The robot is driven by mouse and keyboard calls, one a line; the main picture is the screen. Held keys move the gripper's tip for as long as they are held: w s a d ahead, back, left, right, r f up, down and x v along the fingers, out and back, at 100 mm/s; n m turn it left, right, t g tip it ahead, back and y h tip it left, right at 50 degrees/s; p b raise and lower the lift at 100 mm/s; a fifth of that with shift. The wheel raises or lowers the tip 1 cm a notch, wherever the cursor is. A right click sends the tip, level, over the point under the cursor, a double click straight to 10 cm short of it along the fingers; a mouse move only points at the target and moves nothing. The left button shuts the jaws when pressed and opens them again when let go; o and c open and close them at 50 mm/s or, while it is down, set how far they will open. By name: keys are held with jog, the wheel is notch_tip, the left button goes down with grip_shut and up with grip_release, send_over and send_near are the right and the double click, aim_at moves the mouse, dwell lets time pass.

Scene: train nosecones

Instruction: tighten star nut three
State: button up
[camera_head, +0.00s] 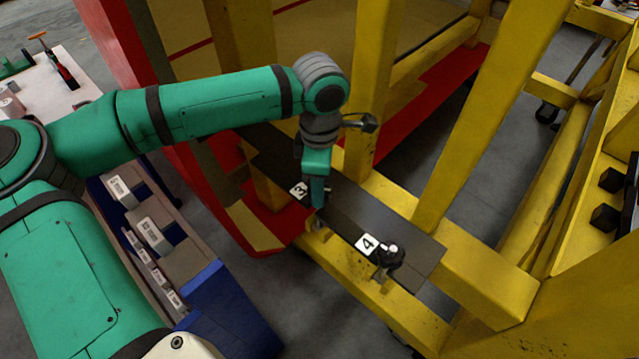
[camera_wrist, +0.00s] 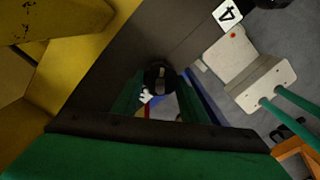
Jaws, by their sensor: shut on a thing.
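Label 3 (camera_head: 298,190) is a white tag on a dark plate (camera_head: 345,212) fixed to the yellow frame. My gripper (camera_head: 318,203) points down just right of this tag, at the plate's front edge. In the wrist view, black star nut three (camera_wrist: 159,74) sits between my green fingers, which are shut on it. In the head view my gripper hides this nut. Star nut four (camera_head: 390,256) is a black knob with a pale centre, beside label 4 (camera_head: 366,244). Label 4 also shows at the top of the wrist view (camera_wrist: 229,12).
A yellow post (camera_head: 370,90) rises close behind my gripper, and a slanted yellow beam (camera_head: 490,110) stands to its right. The red and yellow nosecone (camera_head: 255,225) is at left. A blue-edged bin cart (camera_head: 215,300) stands at lower left. Grey floor shows between.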

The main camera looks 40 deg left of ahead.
jog(key=m, duration=0.4)
jog(key=shift+m, duration=0.4)
dwell(0.4)
jog(key=o, duration=1)
jog(key=shift+o, duration=0.2)
notch_tip(320, 180, up, 11)
jog(key=shift+f, duration=0.1)
